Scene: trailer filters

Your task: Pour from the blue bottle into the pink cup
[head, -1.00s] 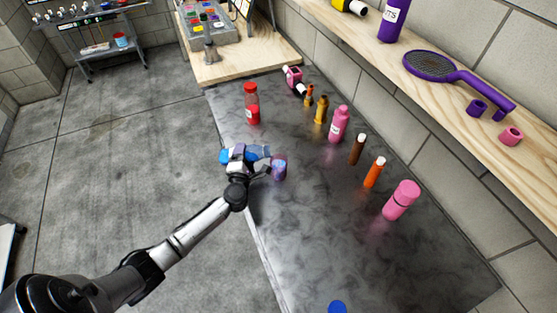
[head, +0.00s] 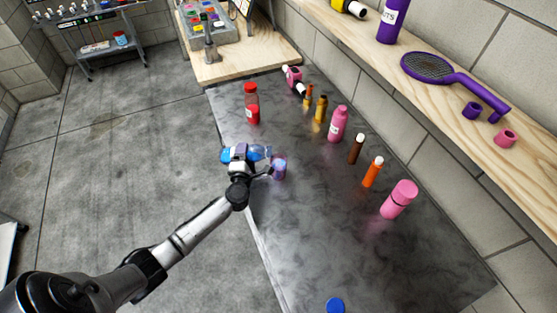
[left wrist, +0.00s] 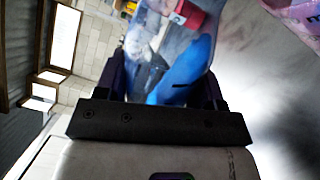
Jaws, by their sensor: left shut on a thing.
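The blue bottle (head: 262,153) is clear with blue in it and lies nearly on its side, its blue end (head: 227,155) to the left. My left gripper (head: 246,161) is shut around its middle, over the table's left edge. In the left wrist view the bottle (left wrist: 185,70) fills the space between the fingers. The pink cup (head: 279,170), looking purple-pink, stands on the table just right of and below the bottle's right end. A pink surface (left wrist: 297,18), perhaps the cup, shows at the wrist view's upper right. I cannot tell whether liquid is flowing. My right gripper is not in view.
A red bottle (head: 252,103) stands behind the gripper. Several bottles, including a pink one (head: 338,125) and a pink tumbler (head: 399,199), line the table's right side. A blue cap (head: 335,305) lies near the front. The middle front of the table (head: 340,245) is clear.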

